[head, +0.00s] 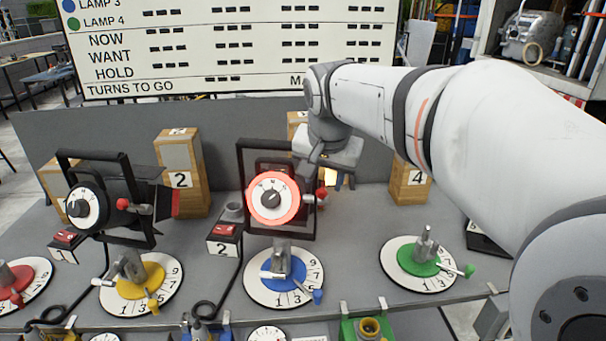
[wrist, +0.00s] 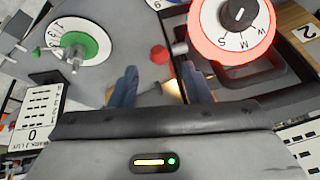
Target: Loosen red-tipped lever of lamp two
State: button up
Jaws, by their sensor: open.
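Lamp two (head: 245,175) stands at the middle of the bench in a black frame, with a red-ringed white dial (head: 274,198) facing me. Its red-tipped lever (head: 321,192) sticks out at the right side of the dial. In the wrist view the red tip (wrist: 159,54) lies just beyond and between my fingertips, and the red-ringed dial (wrist: 236,44) is at upper right. My gripper (wrist: 158,75) is open, with a blue finger on each side and nothing held. In the head view my wrist hangs just above and behind the lever, partly hiding the fingers.
Another lamp (head: 85,202) with its own red-tipped lever stands at left. A numbered green-centred disc (head: 420,264) lies at right, and a blue-centred disc (head: 262,290) lies below lamp two. A wooden block marked 4 (head: 408,186) stands behind right. Bare bench lies between lamp two and the green disc.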

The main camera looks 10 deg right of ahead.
aim_at(322, 195)
jog(key=x, duration=0.7)
jog(key=shift+r, duration=0.1)
jog(key=shift+c, duration=0.5)
grip_shut()
